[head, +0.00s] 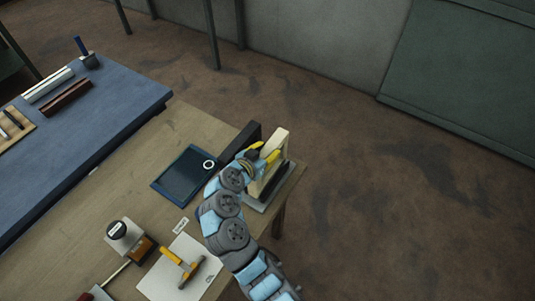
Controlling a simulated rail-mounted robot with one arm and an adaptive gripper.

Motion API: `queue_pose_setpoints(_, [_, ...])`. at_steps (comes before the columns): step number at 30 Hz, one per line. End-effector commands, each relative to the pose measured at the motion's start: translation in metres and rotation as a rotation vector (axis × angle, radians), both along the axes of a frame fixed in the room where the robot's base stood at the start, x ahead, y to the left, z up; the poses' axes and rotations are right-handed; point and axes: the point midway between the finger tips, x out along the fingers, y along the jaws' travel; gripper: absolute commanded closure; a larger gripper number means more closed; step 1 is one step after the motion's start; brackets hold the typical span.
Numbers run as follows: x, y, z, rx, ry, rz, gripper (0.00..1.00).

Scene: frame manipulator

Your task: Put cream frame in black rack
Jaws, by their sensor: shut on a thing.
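The cream frame (280,146) stands upright near the right corner of the wooden table. My gripper (263,156), with yellow fingers, is shut on its left side, and my arm reaches up to it from the bottom of the view. A black upright piece (243,138), which looks like the black rack, stands just behind and left of the frame. Another dark piece (274,183) lies low in front of the frame, above a pale grey plate. My gripper and the frame hide parts of both; I cannot tell whether the frame touches the rack.
A dark blue tablet-like panel (186,174) lies left of my gripper. A hammer (184,265) rests on a white sheet (160,283) near the front. A blue-topped bench (95,112) fills the left. Bare floor lies to the right.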

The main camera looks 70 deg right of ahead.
Motion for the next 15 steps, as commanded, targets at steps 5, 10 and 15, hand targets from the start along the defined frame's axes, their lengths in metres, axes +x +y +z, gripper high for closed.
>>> queue_pose_setpoints(5, [0.0,0.0,-0.019,0.0,0.002,0.0,1.0])
queue_pose_setpoints(10, [0.0,0.0,-0.02,-0.002,-0.001,0.0,1.0])
queue_pose_setpoints(15, [0.0,0.0,-0.022,-0.002,0.0,0.001,1.0])
